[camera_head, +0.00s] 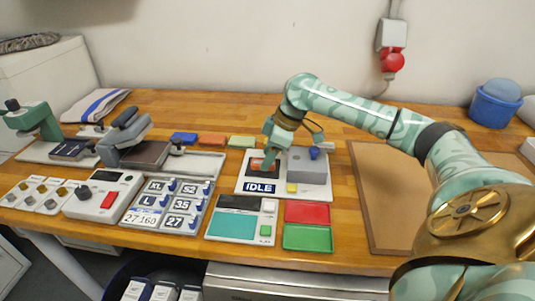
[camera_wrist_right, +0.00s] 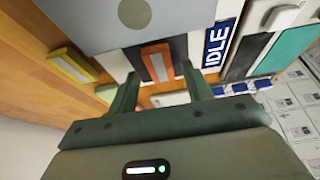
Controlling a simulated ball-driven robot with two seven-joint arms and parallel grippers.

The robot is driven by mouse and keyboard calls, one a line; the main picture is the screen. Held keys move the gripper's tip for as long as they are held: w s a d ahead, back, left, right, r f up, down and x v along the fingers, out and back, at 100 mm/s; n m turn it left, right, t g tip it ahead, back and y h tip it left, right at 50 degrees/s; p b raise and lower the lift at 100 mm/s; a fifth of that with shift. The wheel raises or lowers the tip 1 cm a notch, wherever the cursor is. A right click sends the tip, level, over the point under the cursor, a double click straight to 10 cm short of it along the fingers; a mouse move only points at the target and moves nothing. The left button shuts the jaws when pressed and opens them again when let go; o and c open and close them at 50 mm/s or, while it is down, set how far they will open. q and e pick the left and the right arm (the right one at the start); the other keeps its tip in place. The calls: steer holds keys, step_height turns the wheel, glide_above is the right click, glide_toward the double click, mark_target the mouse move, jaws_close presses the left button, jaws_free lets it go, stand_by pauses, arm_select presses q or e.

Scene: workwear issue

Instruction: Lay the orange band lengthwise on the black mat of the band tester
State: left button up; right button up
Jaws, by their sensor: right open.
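The orange band (camera_head: 258,164) lies on the black mat (camera_head: 254,153) of the band tester (camera_head: 242,185), left of its grey box. In the right wrist view the orange band (camera_wrist_right: 157,62) has black mat (camera_wrist_right: 180,52) showing on both sides of it. Its exact alignment with the mat is hard to tell. My right gripper (camera_head: 266,152) is over the mat and partly hides the band. In the wrist view its two fingers (camera_wrist_right: 160,76) are apart, with the band between and beyond them. I cannot see contact. My left gripper is not in view.
The tester's grey box (camera_head: 308,166) with a blue knob stands close right of my gripper. Behind left lie blue (camera_head: 184,138), orange (camera_head: 212,139) and yellow-green (camera_head: 241,142) pieces. Red (camera_head: 307,212) and green (camera_head: 307,237) trays are in front. A brown board (camera_head: 385,200) lies right.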

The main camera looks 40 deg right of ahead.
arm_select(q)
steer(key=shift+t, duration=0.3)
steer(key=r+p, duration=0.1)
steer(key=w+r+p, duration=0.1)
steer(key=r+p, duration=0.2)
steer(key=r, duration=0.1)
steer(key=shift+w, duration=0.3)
arm_select(e)
steer(key=v, duration=1.1)
